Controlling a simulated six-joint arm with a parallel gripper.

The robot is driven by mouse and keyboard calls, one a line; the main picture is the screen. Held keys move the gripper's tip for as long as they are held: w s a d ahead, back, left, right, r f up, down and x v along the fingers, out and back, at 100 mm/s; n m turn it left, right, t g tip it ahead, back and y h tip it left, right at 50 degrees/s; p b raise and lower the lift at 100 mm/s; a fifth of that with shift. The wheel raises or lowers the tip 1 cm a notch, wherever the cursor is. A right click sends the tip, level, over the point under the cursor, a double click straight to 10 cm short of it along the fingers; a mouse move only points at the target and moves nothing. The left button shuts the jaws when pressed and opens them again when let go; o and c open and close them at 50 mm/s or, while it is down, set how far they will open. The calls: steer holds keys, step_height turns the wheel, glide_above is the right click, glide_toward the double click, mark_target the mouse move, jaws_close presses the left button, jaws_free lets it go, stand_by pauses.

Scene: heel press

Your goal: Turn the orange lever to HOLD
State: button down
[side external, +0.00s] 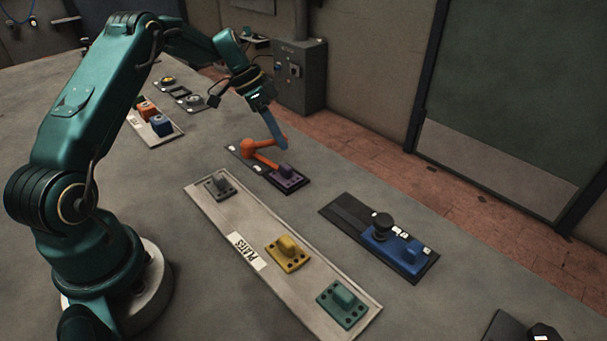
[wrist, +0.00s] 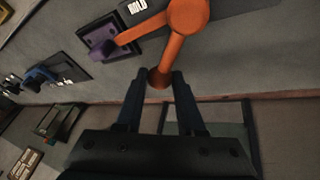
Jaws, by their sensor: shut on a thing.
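The orange lever (side external: 249,148) stands on a dark base strip. In the wrist view its round hub (wrist: 188,14) has one arm reaching left over a purple plate (wrist: 97,44) and another reaching down to an end knob (wrist: 157,77). My gripper (side external: 281,143) is at that handle end, and in the wrist view its dark fingers (wrist: 158,78) are shut on the knob from both sides. A white label reading HOLD (wrist: 137,6) lies beside the arm that points at the purple plate. The purple plate also shows in the side view (side external: 287,177), close to the lever's arm.
A pale tray marked PLATES (side external: 212,206) holds grey, yellow and green plates in front of the lever. A blue block with a black knob (side external: 382,226) sits on a dark strip to the right. Orange and blue blocks (side external: 160,125) are at left. Bare table lies between them.

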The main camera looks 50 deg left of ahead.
steer(key=c, duration=0.5)
jaws_free()
steer(key=shift+v, duration=2.6)
steer(key=shift+d, duration=0.1)
